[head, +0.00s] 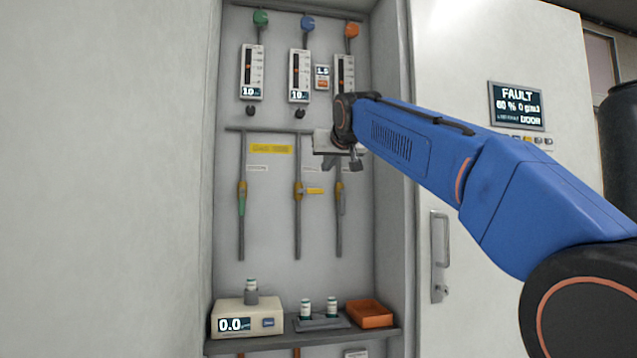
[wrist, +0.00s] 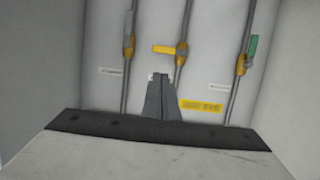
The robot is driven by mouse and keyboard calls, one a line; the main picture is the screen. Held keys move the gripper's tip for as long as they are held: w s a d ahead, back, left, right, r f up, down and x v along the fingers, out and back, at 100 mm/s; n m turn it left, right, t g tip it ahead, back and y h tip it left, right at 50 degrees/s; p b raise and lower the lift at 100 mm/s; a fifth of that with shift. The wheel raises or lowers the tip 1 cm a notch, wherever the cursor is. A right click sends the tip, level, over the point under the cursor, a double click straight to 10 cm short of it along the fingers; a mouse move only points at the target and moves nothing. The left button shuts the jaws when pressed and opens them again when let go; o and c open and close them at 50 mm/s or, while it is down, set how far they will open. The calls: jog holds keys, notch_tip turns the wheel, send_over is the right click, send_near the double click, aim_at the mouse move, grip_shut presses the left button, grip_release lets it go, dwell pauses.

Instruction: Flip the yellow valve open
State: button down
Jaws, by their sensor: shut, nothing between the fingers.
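The yellow valve handle (head: 315,191) sticks out sideways to the right from the middle vertical pipe (head: 297,225) in the head view. It lies across the pipe. In the wrist view the yellow handle (wrist: 164,49) points left from its valve body. My gripper (head: 341,163) is above and slightly right of the handle in the head view. In the wrist view my gripper (wrist: 160,78) has its fingers together and empty, with the tips apart from the handle in the picture. The gap in depth is hard to judge.
A green handle (head: 242,205) and a grey handle (head: 341,204) hang along the neighbouring pipes. Flow meters (head: 253,72) are above. A shelf (head: 385,336) below holds a scale (head: 240,318), vials and an orange tray (head: 370,314). Cabinet walls bound both sides. A panel (head: 517,105) reads FAULT.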

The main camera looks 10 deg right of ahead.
jog(key=shift+w+a+r+t, duration=0.15)
jog(key=shift+w+r, duration=0.15)
jog(key=shift+r, duration=0.3)
jog(key=shift+w+a+r+t, duration=0.15)
jog(key=shift+w+r, duration=0.1)
jog(key=shift+r, duration=0.35)
send_over(311, 191)
jog(key=s+d, duration=0.2)
jog(key=s, duration=0.1)
notch_tip(311, 191, down, 3)
jog(key=shift+w+a+f, duration=0.1)
jog(key=shift+a+f, duration=0.05)
jog(key=shift+f, duration=0.75)
jog(key=shift+w+a+f, duration=0.1)
jog(key=shift+a+f, duration=0.05)
jog(key=shift+f, duration=0.7)
